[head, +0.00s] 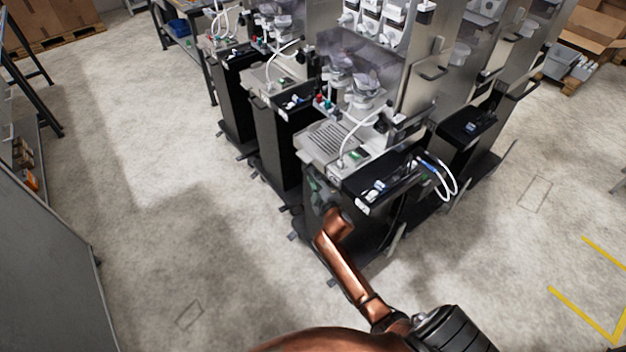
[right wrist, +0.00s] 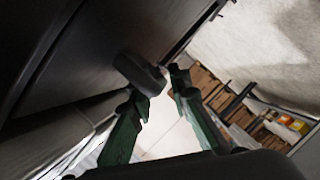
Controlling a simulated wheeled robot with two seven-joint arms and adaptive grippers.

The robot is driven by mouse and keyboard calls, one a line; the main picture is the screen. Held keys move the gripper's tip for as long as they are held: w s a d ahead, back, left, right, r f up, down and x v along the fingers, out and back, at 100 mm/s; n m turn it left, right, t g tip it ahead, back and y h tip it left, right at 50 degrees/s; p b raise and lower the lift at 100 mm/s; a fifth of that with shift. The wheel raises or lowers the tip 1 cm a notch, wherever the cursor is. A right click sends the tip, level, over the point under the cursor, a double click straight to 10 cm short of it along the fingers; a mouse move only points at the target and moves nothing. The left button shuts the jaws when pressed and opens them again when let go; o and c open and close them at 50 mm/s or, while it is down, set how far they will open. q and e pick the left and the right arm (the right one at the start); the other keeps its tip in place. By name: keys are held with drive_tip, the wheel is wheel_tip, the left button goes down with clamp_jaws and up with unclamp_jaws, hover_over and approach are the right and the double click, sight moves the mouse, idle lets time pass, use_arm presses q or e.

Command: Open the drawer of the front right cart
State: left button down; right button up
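The front right cart (head: 375,205) is the nearest in the row, with a black body and a dispenser on top. Its front faces left in the head view and is partly covered by my right arm. My right gripper (head: 317,190), with green fingers, is at that front face. In the right wrist view the fingers (right wrist: 159,87) are apart. A dark, rounded handle-like piece (right wrist: 140,72) sticks out from a dark panel (right wrist: 90,50) just beyond the fingertips. I cannot tell whether a finger touches it. No drawer gap shows. My left gripper is out of view.
Other carts (head: 285,150) with dispensers stand close behind in the row. White and blue cables (head: 440,178) loop at the cart's right side. Open concrete floor (head: 180,230) lies to the left. A grey cabinet (head: 45,260) stands at the far left.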

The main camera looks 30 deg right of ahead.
clamp_jaws()
idle(0.6)
